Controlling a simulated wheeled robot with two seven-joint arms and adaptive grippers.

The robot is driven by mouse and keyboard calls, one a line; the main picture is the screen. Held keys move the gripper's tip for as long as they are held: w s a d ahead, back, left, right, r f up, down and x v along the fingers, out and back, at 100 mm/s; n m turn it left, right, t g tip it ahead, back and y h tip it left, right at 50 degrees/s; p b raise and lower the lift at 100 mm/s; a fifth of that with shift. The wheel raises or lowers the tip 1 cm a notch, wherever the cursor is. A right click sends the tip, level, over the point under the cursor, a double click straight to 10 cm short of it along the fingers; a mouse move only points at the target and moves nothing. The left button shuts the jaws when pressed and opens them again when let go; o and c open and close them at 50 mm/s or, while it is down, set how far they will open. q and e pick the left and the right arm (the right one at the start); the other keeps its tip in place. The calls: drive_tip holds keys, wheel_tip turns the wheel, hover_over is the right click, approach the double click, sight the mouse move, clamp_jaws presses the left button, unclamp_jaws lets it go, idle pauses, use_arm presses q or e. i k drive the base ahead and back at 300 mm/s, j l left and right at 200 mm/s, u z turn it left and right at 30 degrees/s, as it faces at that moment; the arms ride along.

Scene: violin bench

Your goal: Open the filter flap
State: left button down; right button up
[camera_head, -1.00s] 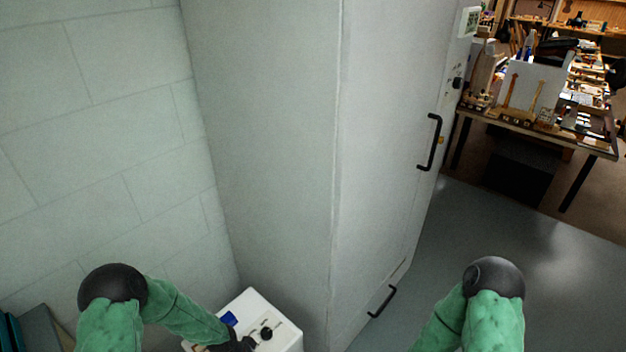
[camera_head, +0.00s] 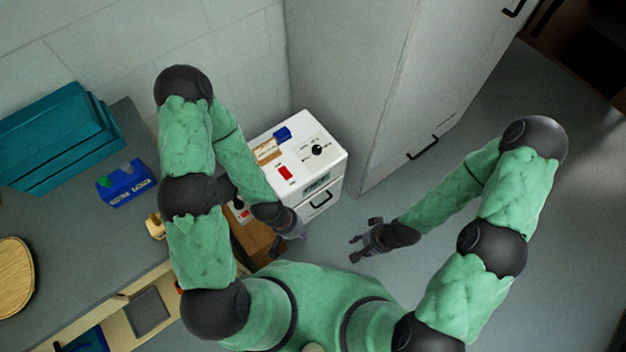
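A white box-shaped unit (camera_head: 325,150) stands on the floor against the tall cabinet. Its top has a black knob, a red label and a blue piece. Its front has a panel with a dark handle (camera_head: 321,199), which looks shut. The tall grey cabinet (camera_head: 440,80) has a low black handle (camera_head: 423,147) on a closed panel. I cannot tell which panel is the filter flap. My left gripper (camera_head: 292,232) is beside the unit's near left corner, its finger opening unclear. My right gripper (camera_head: 362,231) is open and empty, right of the unit's front and apart from it.
A grey workbench (camera_head: 60,235) on the left carries a teal case (camera_head: 62,135), a blue box (camera_head: 126,184) and a round wooden piece (camera_head: 15,278). A brown box (camera_head: 250,238) is beside the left gripper. Floor (camera_head: 560,270) is clear at right.

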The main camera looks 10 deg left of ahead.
sight(319, 198)
drive_tip(key=k+j+u, duration=0.1)
drive_tip(key=l+u, duration=0.45)
drive_tip(key=k+l+u, duration=0.1)
drive_tip(key=l+u, duration=0.35)
